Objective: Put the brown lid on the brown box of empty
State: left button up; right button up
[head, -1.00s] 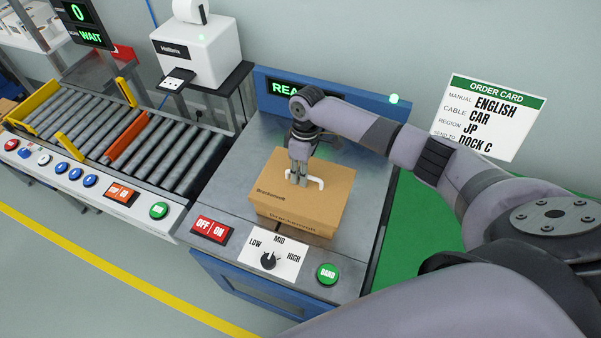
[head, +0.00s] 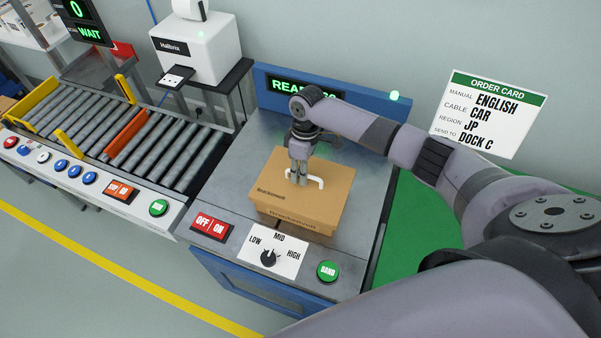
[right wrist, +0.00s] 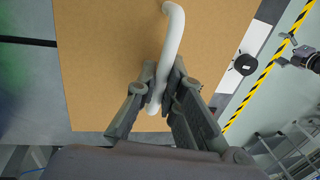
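The brown lid (head: 320,186) has a white handle (head: 317,182) and lies over the brown box (head: 293,226) on the grey station top. It looks level and close down on the box; the far side is hidden. My right gripper (head: 298,180) points down at the handle. In the right wrist view its fingers (right wrist: 163,85) are closed on both sides of the white handle (right wrist: 172,40), above the brown lid (right wrist: 105,60). My left gripper is outside the head view; a dark part at the right edge of the right wrist view may be it, too small to judge.
The station (head: 223,165) has an OFF/ON switch (head: 211,226), a LOW-MID-HIGH knob (head: 269,257) and a green BAND button (head: 327,271) in front of the box. A roller conveyor (head: 150,145) and a label printer (head: 197,50) are to the left. The sign behind is partly hidden by my arm.

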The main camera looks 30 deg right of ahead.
jog(key=o, duration=0.5)
jog(key=shift+r, duration=0.1)
jog(key=r, duration=0.4)
jog(key=w+d+r, duration=0.1)
jog(key=r, duration=0.6)
jog(key=shift+w+d+r, duration=0.25)
jog(key=shift+d+r, duration=0.05)
jog(key=shift+d, duration=0.05)
